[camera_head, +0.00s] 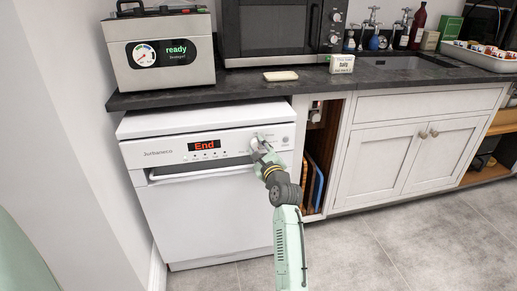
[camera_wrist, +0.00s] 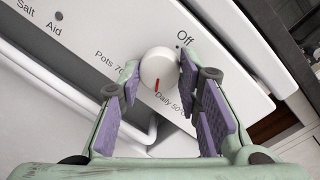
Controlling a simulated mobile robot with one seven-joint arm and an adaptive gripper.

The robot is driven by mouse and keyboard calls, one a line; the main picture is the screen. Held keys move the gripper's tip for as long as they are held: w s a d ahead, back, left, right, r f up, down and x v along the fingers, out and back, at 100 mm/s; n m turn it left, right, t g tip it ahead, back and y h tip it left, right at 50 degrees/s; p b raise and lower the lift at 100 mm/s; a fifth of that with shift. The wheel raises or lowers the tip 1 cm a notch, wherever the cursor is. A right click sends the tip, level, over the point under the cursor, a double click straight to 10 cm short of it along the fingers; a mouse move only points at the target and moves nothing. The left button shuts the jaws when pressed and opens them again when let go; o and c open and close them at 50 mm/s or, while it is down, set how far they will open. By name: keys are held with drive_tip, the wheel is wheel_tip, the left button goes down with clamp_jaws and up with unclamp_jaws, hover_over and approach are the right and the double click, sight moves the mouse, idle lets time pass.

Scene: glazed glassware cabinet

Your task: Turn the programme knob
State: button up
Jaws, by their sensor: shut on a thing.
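The programme knob (camera_wrist: 158,68) is a round white dial with a red pointer mark, on the white front panel of the dishwasher (camera_head: 205,205). In the wrist view the red mark points down the picture, close to the label "Daily 50°". "Pots 70" and "Off" are printed to either side. My gripper (camera_wrist: 158,80) is shut on the knob, with one purple-padded finger on each side of it. In the head view my gripper (camera_head: 262,147) reaches the right part of the panel and hides most of the knob. The display (camera_head: 204,145) reads "End" in red.
The dishwasher's door handle (camera_head: 200,173) runs below the panel. A dark worktop (camera_head: 240,88) overhangs above, holding a microwave (camera_head: 275,30) and a box marked "ready" (camera_head: 160,52). An open slot with upright boards (camera_head: 313,185) lies to the right. The floor ahead is clear.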

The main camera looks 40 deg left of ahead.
drive_tip(key=shift+n, duration=0.3)
drive_tip(key=n+p, duration=0.1)
drive_tip(key=n, duration=0.1)
drive_tip(key=shift+r+n, duration=0.1)
drive_tip(key=shift+n, duration=0.2)
drive_tip(key=n+p, duration=0.1)
drive_tip(key=n, duration=0.3)
drive_tip(key=shift+h, duration=0.4)
drive_tip(key=n, duration=0.3)
drive_tip(key=shift+n+h, duration=0.3)
drive_tip(key=shift+n, duration=0.1)
drive_tip(key=n, duration=0.4)
drive_tip(key=shift+s+t, duration=0.1)
drive_tip(key=shift+t, duration=0.2)
drive_tip(key=n+b, duration=0.1)
drive_tip(key=n, duration=0.2)
drive_tip(key=shift+a+h, duration=0.1)
drive_tip(key=shift+h, duration=0.2)
drive_tip(key=n+b, duration=0.1)
drive_tip(key=n, duration=0.2)
drive_tip(key=shift+n+t, duration=0.3)
drive_tip(key=n+b, duration=0.2)
drive_tip(key=n, duration=0.4)
drive_tip(key=shift+s+t, duration=0.1)
drive_tip(key=shift+t, duration=0.3)
drive_tip(key=shift+a+n, duration=0.1)
drive_tip(key=shift+n, duration=0.2)
